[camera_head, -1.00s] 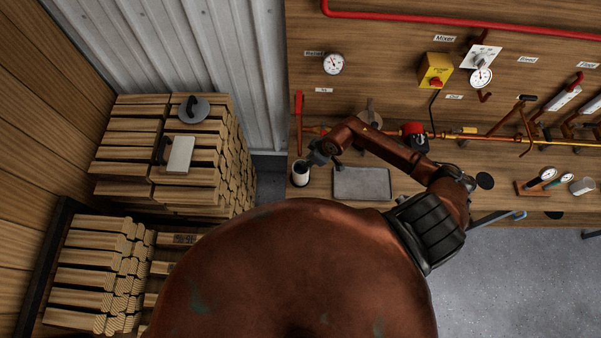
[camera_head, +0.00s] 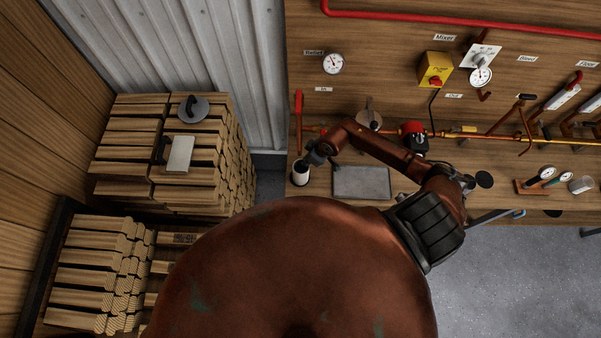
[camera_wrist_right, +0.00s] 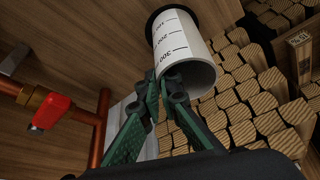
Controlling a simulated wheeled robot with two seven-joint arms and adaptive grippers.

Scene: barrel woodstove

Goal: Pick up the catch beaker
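The catch beaker (camera_head: 300,173) is a white cylinder with a dark mouth, at the left end of the wooden bench. In the right wrist view the beaker (camera_wrist_right: 183,48) shows black graduation marks, and its open rim faces the camera. My right gripper (camera_head: 314,158) is at the beaker's rim. In the wrist view the green fingers of the gripper (camera_wrist_right: 163,85) converge with tips close together at the near left of the rim, one outside and one over the mouth. They look shut on the wall; the contact itself is partly hidden. My left gripper is out of view.
A grey tray (camera_head: 361,183) lies right of the beaker. Copper pipe with a red valve handle (camera_head: 298,103) and a red-capped fitting (camera_head: 412,130) runs behind. Stacked firewood (camera_head: 160,150) stands left of the bench.

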